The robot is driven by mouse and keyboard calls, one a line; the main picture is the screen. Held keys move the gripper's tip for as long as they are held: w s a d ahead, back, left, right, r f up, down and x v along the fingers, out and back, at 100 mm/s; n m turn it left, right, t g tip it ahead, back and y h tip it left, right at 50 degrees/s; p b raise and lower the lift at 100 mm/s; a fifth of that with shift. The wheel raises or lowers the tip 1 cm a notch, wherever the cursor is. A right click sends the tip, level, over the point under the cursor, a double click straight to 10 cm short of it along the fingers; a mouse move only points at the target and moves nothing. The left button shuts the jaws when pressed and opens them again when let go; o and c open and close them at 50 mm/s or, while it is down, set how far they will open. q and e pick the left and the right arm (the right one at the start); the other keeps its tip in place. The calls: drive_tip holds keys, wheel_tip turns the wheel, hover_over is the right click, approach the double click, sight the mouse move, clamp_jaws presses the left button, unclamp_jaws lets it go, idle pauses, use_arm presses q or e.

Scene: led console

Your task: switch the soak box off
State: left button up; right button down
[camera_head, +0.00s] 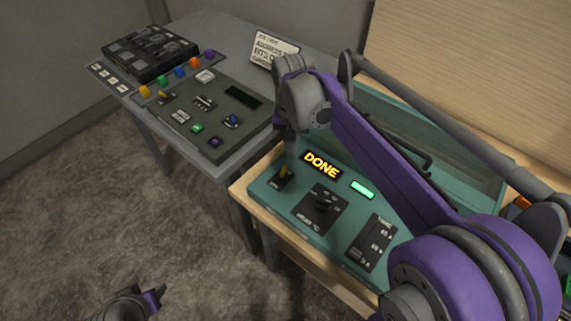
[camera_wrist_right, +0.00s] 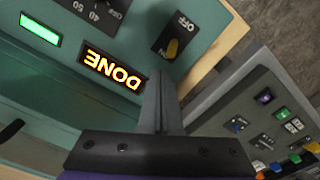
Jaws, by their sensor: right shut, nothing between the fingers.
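The soak box (camera_head: 335,243) is a teal console on a wooden-topped table. Its display (camera_head: 321,164) reads DONE in orange, and a green light (camera_head: 362,190) beside it is lit.
The panel also has a rotary knob (camera_head: 322,204) and a slider plate (camera_head: 371,242). A grey table (camera_head: 220,40) on the left carries a grey console (camera_head: 215,120), a dark cassette tray (camera_head: 150,50) and a white sign (camera_head: 274,50). My right arm covers part of the box.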

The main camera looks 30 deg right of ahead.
sight(285, 166)
use_arm(q)
drive_tip(key=shift+f, duration=0.1)
use_arm(e)
drive_tip(key=shift+f, duration=0.2)
use_arm(q)
drive_tip(key=shift+s+f+b, duration=0.35)
drive_tip(key=shift+f+b, duration=0.45)
drive_tip(key=shift+f, duration=0.1)
use_arm(e)
drive_tip(key=shift+f, duration=1.35)
drive_tip(key=shift+s+a, duration=0.1)
drive_tip(key=shift+a, duration=0.05)
drive_tip(key=shift+s+a, duration=0.25)
drive_tip(key=shift+a, duration=0.3)
drive_tip(key=shift+s+a, duration=0.2)
drive_tip(key=shift+a, duration=0.3)
use_arm(q)
drive_tip(key=shift+r, duration=0.15)
use_arm(e)
drive_tip(key=shift+d+r, duration=0.1)
drive_tip(key=shift+r, duration=0.05)
